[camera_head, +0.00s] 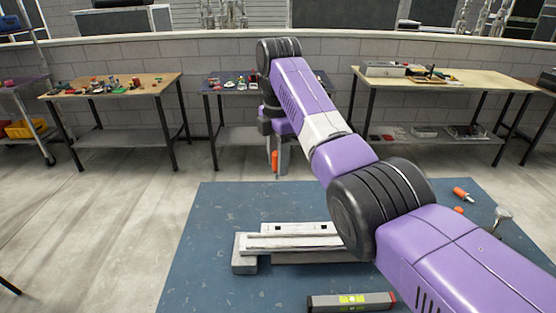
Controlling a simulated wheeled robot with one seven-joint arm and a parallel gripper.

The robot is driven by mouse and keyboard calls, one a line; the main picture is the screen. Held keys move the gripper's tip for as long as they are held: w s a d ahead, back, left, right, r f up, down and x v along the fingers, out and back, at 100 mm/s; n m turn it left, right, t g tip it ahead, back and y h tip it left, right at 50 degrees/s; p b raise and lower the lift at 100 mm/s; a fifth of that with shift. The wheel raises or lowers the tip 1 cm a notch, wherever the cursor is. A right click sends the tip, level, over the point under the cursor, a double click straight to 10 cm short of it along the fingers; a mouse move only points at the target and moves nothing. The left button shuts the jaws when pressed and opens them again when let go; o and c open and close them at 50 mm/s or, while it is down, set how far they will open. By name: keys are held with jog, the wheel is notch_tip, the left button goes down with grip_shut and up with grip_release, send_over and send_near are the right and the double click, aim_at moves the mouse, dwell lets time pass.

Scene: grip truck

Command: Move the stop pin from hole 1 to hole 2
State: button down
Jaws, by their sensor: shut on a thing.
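My gripper (277,168) hangs at the end of my arm, above and beyond the far edge of the blue worktop. It is shut on an orange pin (275,162), which I take to be the stop pin; it stands about upright between the fingers, clear of everything. A pale metal rail fixture (246,266) lies on the worktop, lower in the picture than the gripper. Two small dark openings show on its top, a left one (278,229) and a right one (323,227). I cannot tell which is hole 1 or hole 2. My arm hides the fixture's right end.
The blue worktop (200,255) also holds a spirit level (350,302) at the front, an orange-handled item (462,194) and a metal funnel-like piece (503,214) at the right. Cluttered benches stand along the back wall. The worktop's left side is clear.

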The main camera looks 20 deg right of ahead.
jog(key=shift+r+p, duration=3.2)
jog(key=shift+p, duration=0.1)
